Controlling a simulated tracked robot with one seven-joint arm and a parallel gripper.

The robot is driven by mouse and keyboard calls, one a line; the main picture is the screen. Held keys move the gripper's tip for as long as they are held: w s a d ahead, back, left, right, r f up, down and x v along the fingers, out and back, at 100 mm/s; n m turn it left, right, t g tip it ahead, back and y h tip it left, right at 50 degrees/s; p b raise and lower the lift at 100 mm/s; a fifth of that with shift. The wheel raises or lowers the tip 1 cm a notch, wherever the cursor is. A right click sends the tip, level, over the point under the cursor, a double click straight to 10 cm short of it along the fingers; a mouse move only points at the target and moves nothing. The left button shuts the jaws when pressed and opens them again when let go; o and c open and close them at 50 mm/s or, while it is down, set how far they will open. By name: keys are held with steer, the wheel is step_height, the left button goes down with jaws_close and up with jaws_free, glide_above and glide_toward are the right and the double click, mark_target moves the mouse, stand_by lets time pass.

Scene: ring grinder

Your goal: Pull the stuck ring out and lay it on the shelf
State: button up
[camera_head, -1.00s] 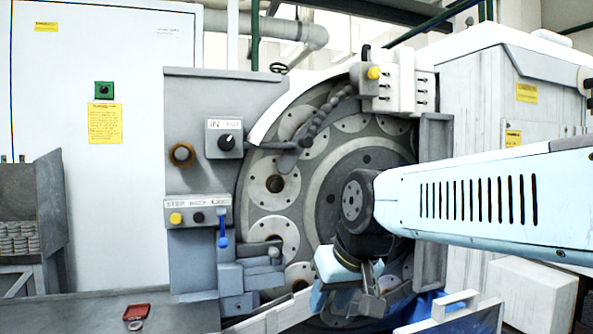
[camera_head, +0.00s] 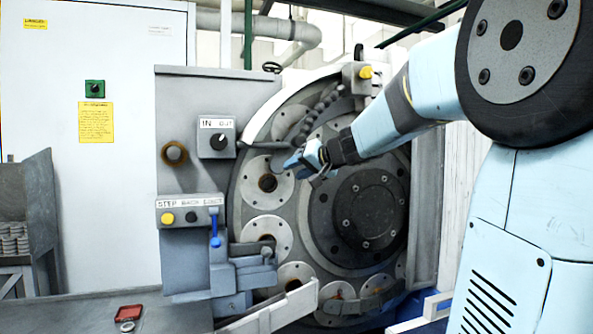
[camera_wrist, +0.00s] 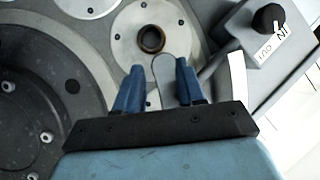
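My gripper (camera_head: 290,164) is in front of the grinder's big wheel in the head view, just right of a pale round disc (camera_head: 252,190). A brown ring (camera_head: 267,183) sits in this disc's centre hole; the wrist view also shows the ring (camera_wrist: 151,39) beyond the fingertips. In the wrist view my gripper (camera_wrist: 157,72) is open, its two blue fingers apart. A flat grey rounded tab (camera_wrist: 166,70) shows between them; its depth is unclear. A grey shelf-like surface (camera_head: 80,312) runs along the front left.
A red tray (camera_head: 129,312) and a small ring (camera_head: 127,326) lie on the front surface. A rack with stacked rings (camera_head: 14,240) stands far left. The IN/OUT switch box (camera_head: 217,137), button panel (camera_head: 190,212), blue lever (camera_head: 215,240) and jointed hose (camera_head: 318,115) surround the wheel.

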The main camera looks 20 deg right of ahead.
steer(key=x, duration=1.3)
steer(key=shift+w+a, duration=0.15)
steer(key=shift+w, duration=0.15)
steer(key=shift+c, duration=0.2)
jaws_close()
steer(key=s, duration=0.7)
steer(key=shift+s, duration=0.25)
stand_by(3.1)
